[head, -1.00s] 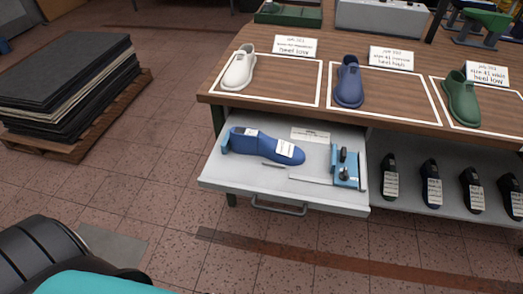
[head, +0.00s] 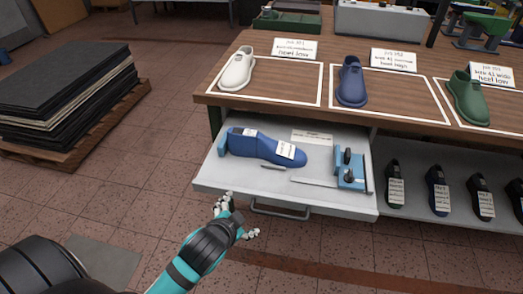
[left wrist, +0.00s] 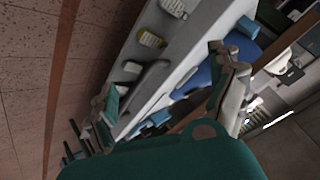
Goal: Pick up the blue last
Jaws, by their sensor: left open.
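My right gripper is not in view.
A blue fixture (head: 349,170) and thin tools lie in the drawer. White, blue and green shoes stand on the tabletop (head: 330,110) above. Several dark lasts (head: 438,190) stand on a shelf at right. A pallet of dark sheets (head: 70,90) is at left.

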